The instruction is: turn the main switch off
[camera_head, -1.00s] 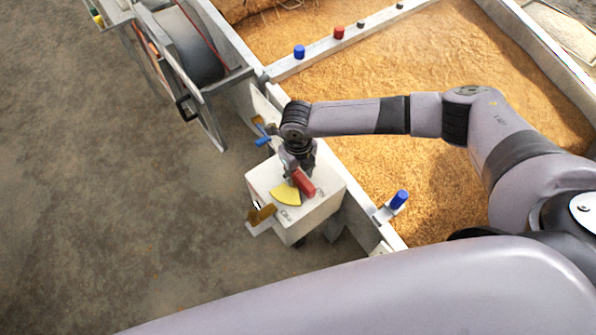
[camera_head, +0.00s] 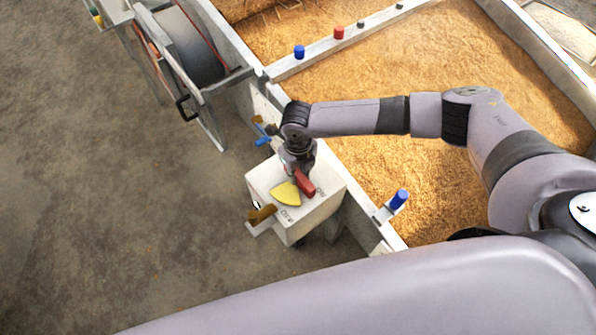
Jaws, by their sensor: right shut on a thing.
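The main switch is a white box (camera_head: 318,213) on the outer side of the bed wall, with a red handle (camera_head: 306,183) and a yellow sector plate (camera_head: 285,194) on its top. Dark lettering shows on the top near the handle and near the front edge. My right gripper (camera_head: 298,172) points down at the box top and is shut on the red handle; its fingertips are mostly hidden by the wrist. The handle lies along the right side of the yellow sector. My left gripper is not in view.
A brown-yellow part (camera_head: 262,214) sticks out at the box's left. A blue lever (camera_head: 263,141) is behind the box. A wheel (camera_head: 190,48) stands at upper left. The floor at left is clear.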

